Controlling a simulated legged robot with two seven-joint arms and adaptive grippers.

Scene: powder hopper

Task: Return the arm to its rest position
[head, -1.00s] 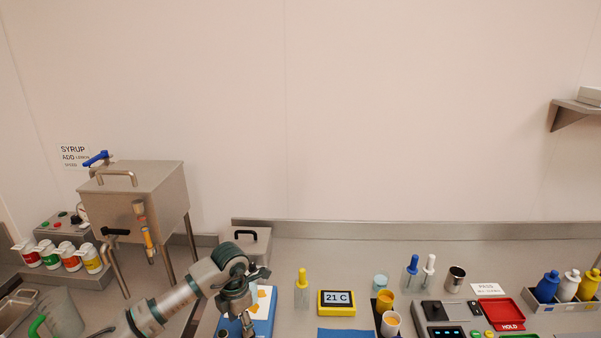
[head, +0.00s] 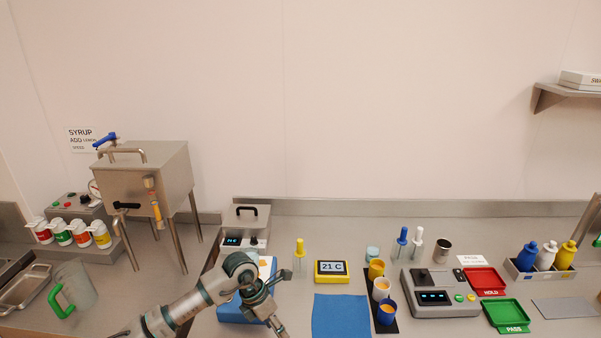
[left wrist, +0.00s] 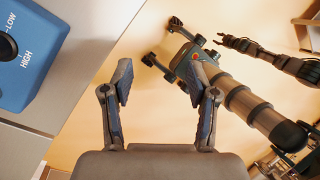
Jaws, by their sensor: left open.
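My left arm comes in from the bottom left of the head view, and its gripper (head: 280,329) is low at the front of the counter, beside the blue hotplate-like box (head: 233,312). In the left wrist view the two fingers of my left gripper (left wrist: 164,105) are spread apart with nothing between them. Below and beyond them are the floor and parts of my own body. The blue box with its black knob (left wrist: 6,46) shows at the left of that view, apart from the fingers.
A steel hopper (head: 140,190) on legs stands at the left. A blue mat (head: 341,316), yellow display (head: 332,271), cups (head: 382,289) on a dark strip and a grey scale (head: 440,305) stand right of my gripper. Red (head: 484,281) and green (head: 506,315) trays lie further right.

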